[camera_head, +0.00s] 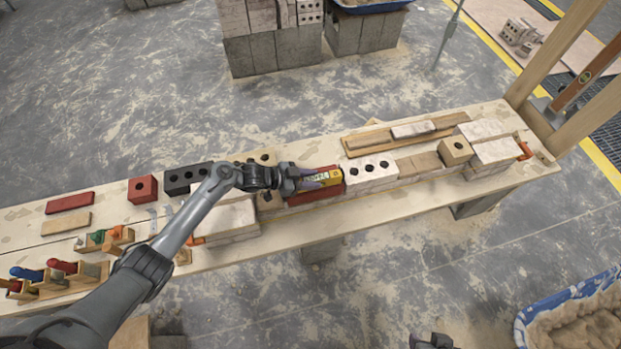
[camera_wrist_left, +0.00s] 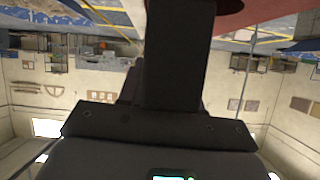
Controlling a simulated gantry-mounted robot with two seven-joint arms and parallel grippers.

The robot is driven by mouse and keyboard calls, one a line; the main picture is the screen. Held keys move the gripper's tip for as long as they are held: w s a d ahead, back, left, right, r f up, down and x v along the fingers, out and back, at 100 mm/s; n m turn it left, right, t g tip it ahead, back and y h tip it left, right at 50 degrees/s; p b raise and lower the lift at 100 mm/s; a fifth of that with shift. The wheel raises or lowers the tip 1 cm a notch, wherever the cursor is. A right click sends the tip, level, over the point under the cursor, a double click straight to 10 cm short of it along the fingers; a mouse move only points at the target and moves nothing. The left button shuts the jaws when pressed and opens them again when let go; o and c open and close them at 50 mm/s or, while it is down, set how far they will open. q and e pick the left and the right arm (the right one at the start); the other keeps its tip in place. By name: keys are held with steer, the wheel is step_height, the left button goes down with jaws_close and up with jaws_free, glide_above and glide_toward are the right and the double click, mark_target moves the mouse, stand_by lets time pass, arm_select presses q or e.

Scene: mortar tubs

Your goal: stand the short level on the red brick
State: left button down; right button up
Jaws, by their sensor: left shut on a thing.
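The fingers hide the level's left end. In the left wrist view dark gripper parts (camera_wrist_left: 178,60) fill the middle, and a red surface (camera_wrist_left: 268,24) shows at the upper right. A dark part of my right gripper (camera_head: 432,342) shows at the bottom edge.
The brick sits in a row on a plank bench (camera_head: 300,230). A white brick with holes (camera_head: 370,170) adjoins on the right, pale blocks (camera_head: 225,218) stand to the left. A loose red brick with one hole (camera_head: 142,189) and handled tools (camera_head: 62,267) lie further left.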

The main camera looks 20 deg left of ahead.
arm_select(q)
steer(key=shift+f+b, duration=0.35)
steer(key=shift+f, duration=0.05)
stand_by(0.5)
steer(key=c, duration=0.7)
jaws_free()
